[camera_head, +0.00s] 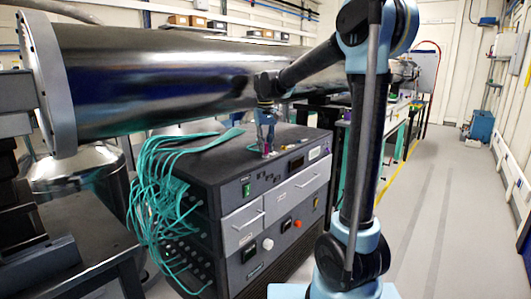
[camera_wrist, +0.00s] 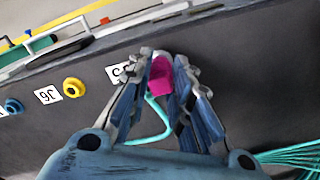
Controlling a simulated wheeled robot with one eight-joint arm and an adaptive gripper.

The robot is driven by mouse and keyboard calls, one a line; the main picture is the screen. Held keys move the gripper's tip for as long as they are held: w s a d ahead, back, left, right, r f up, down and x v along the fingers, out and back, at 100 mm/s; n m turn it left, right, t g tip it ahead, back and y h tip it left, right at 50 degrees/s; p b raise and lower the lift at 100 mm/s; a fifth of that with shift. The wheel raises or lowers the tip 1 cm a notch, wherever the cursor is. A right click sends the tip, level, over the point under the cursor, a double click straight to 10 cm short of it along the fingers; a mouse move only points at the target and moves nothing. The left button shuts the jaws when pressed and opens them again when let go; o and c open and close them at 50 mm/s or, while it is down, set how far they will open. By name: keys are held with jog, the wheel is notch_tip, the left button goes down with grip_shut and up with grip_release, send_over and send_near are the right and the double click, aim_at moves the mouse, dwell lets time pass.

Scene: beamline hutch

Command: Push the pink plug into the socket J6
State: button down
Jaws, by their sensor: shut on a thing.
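My gripper (camera_wrist: 160,80) is shut on the pink plug (camera_wrist: 161,75), whose teal cable (camera_wrist: 160,120) trails below the fingers. The plug is near the dark panel; I cannot tell whether it touches it. A label reading J6 (camera_wrist: 47,94) is on the panel to the left, beside a yellow ring socket (camera_wrist: 73,87). Another label (camera_wrist: 118,70), partly hidden by my left finger, lies closer to the plug. Any socket behind the plug is hidden. In the head view my gripper (camera_head: 267,135) points down at the top of the equipment rack (camera_head: 210,155).
A blue socket (camera_wrist: 13,105) sits at the far left of the wrist view. Several teal cables (camera_head: 160,190) hang over the rack's left side. A large metal cylinder (camera_head: 170,75) runs behind the rack. The floor (camera_head: 430,220) on the right is clear.

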jog(key=shift+r, duration=1)
dwell(0.5)
jog(key=shift+r, duration=2.85)
jog(key=shift+s, duration=0.1)
